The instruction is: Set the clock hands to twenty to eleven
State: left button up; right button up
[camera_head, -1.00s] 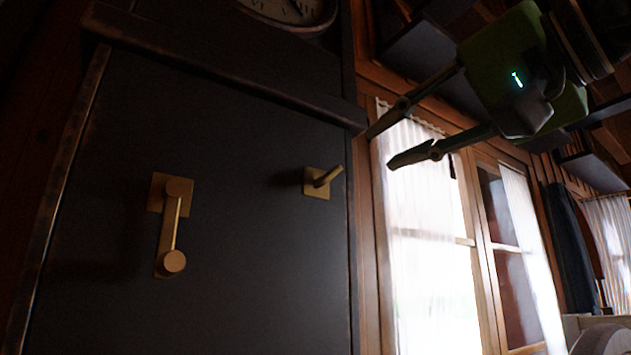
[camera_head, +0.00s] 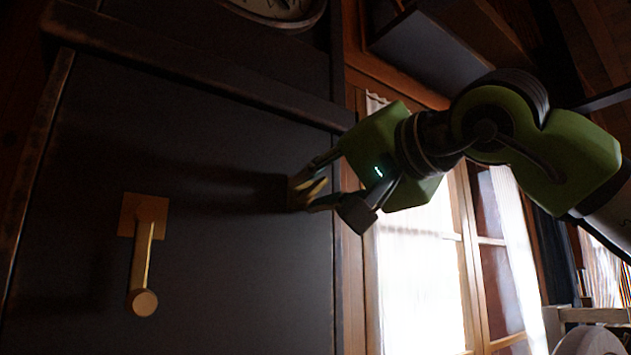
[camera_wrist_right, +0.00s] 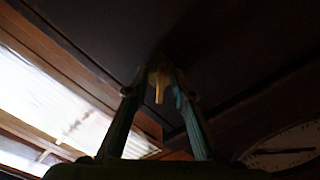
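The clock (camera_head: 277,8) is cut off at the top of the head view. Part of its pale dial, with a dark hand, shows in the right wrist view (camera_wrist_right: 290,150); the set time cannot be read. On the dark case front, a brass crank (camera_head: 143,255) hangs down from its square plate. A small brass lever (camera_head: 308,188) sits on another plate at the right. My right gripper (camera_head: 314,182) is at this lever, with its fingers apart on either side of it. The right wrist view shows the lever (camera_wrist_right: 159,85) between the fingertips; contact is unclear. My left gripper is not in view.
A dark ledge (camera_head: 190,65) juts out above the case front, over the crank and lever. A bright curtained window (camera_head: 415,270) is to the right of the case. A shelf (camera_head: 440,60) hangs above the window. The front around the crank is clear.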

grip_shut()
jog(key=shift+m, duration=0.4)
jog(key=m+b, duration=0.1)
jog(key=m, duration=0.2)
jog(key=shift+b, duration=0.3)
jog(key=m+b, duration=0.1)
jog(key=m, duration=0.4)
jog(key=shift+a+b, duration=0.1)
jog(key=shift+b, duration=0.25)
jog(key=m+b, duration=0.1)
jog(key=m, duration=0.5)
jog(key=m+b, duration=0.2)
jog(key=m, duration=0.3)
jog(key=shift+m, duration=0.4)
